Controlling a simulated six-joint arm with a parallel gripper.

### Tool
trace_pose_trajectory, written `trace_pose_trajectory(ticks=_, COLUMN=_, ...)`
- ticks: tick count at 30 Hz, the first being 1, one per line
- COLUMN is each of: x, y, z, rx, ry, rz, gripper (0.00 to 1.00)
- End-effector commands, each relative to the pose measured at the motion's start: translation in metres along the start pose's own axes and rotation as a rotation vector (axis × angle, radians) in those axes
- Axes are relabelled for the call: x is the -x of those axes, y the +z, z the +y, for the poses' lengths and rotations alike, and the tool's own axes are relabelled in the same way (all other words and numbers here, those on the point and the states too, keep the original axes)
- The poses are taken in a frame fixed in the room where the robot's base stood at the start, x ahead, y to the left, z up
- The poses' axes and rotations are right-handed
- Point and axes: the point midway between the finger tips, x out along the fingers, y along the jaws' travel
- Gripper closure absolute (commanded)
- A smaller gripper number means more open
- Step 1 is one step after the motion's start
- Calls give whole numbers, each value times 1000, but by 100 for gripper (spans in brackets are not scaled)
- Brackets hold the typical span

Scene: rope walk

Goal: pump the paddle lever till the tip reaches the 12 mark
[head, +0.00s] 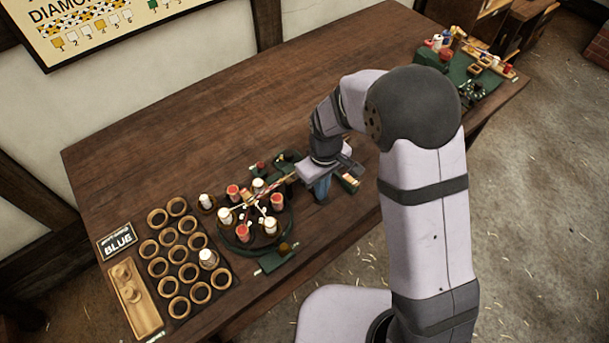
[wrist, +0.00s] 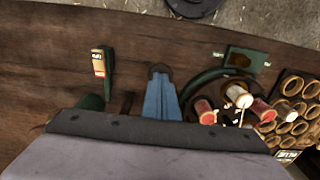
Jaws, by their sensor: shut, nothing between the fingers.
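My gripper (head: 322,190) is shut and empty, its blue fingers pointing down over the table right of the braiding stand. In the wrist view the shut fingers (wrist: 160,92) are at the middle. A dark green piece with a cream and red label (head: 350,180), perhaps the paddle lever or its scale, is just right of the fingers; it also shows in the wrist view (wrist: 101,66), apart from them. A striped braid (head: 268,190) runs from the stand toward my gripper. Its tip and the 12 mark cannot be made out; my wrist covers part of that area.
The round green stand (head: 237,243) carries several red and white bobbins. A green plate with a brown knob (head: 283,250) lies in front of it. A rack of ring holders (head: 187,273) and a wooden tray (head: 138,305) are left. The table's back (head: 200,120) is clear.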

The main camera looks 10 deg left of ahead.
Motion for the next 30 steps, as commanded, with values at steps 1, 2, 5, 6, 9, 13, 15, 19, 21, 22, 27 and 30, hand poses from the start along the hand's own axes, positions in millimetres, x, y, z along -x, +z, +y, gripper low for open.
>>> trace_pose_trajectory(ticks=1, x=-3, y=0, z=0, rx=0, ry=0, rz=0, gripper=100)
trace_pose_trajectory(ticks=2, x=-4, y=0, z=0, rx=0, ry=0, rz=0, gripper=100)
trace_pose_trajectory(ticks=5, x=-7, y=0, z=0, rx=0, ry=0, rz=-1, gripper=100)
trace_pose_trajectory(ticks=6, x=-8, y=1, z=0, rx=0, ry=0, rz=-1, gripper=100)
trace_pose_trajectory(ticks=9, x=-12, y=1, z=0, rx=0, ry=-1, rz=-1, gripper=100)
trace_pose_trajectory(ticks=13, x=-16, y=1, z=0, rx=0, ry=0, rz=-1, gripper=100)
trace_pose_trajectory(ticks=15, x=-18, y=1, z=0, rx=0, ry=0, rz=0, gripper=100)
trace_pose_trajectory(ticks=19, x=-22, y=1, z=0, rx=0, ry=0, rz=0, gripper=100)
trace_pose_trajectory(ticks=21, x=-24, y=1, z=0, rx=0, ry=0, rz=0, gripper=100)
trace_pose_trajectory(ticks=22, x=-25, y=1, z=0, rx=0, ry=0, rz=0, gripper=100)
trace_pose_trajectory(ticks=27, x=-30, y=1, z=0, rx=0, ry=0, rz=1, gripper=100)
trace_pose_trajectory(ticks=30, x=-28, y=1, z=0, rx=0, ry=0, rz=1, gripper=100)
